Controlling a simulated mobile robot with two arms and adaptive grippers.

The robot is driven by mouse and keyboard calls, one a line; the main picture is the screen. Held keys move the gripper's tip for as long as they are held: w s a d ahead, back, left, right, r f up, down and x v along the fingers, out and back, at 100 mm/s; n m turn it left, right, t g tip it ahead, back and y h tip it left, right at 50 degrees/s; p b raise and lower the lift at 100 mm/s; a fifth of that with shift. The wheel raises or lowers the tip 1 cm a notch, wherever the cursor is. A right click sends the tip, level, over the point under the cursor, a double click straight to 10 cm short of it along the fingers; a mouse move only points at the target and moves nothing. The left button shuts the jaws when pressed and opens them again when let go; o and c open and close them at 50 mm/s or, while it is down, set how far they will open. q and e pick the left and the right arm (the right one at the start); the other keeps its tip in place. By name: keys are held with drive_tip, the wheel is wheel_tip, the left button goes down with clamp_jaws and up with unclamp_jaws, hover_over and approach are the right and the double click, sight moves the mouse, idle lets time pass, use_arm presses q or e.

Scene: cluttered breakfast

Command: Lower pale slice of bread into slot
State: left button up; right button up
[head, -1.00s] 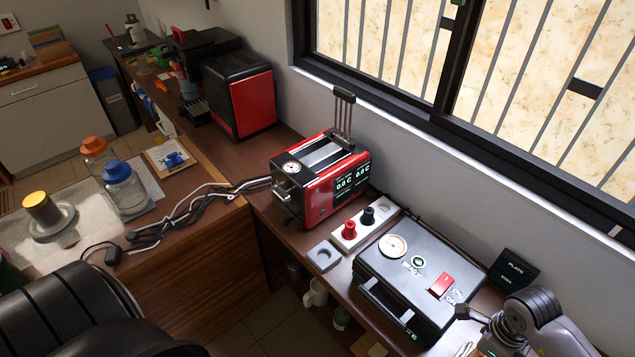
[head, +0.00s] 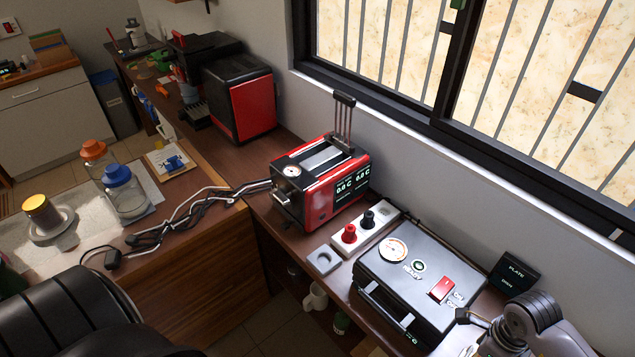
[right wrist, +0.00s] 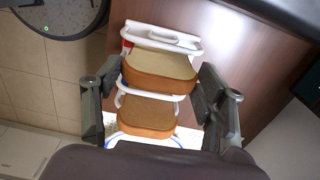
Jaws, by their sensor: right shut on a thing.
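My right gripper (right wrist: 160,72) is shut on the pale slice of bread (right wrist: 160,63), which has a cream top and brown crust and sits between its fingertips. A browner slice (right wrist: 146,116) shows closer to the camera in a white wire rack (right wrist: 160,36). In the head view, the red and black toaster (head: 322,190) stands on the counter by the window, its metal top showing, with a black-handled upright piece (head: 343,99) rising behind. My right arm is at the lower right corner there; its gripper is out of that frame. My left gripper is in neither current view.
A black case (head: 415,275) with a red switch stands right of the toaster, with a small block with red and black knobs (head: 366,225) between them. A red and black box (head: 240,97) stands behind. Cables (head: 175,220) cross the counter; jars (head: 122,190) stand left.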

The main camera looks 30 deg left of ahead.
drive_tip(key=shift+c, duration=0.8)
wheel_tip(320, 180, up, 11)
drive_tip(key=p, duration=0.6)
drive_tip(key=shift+p, duration=0.4)
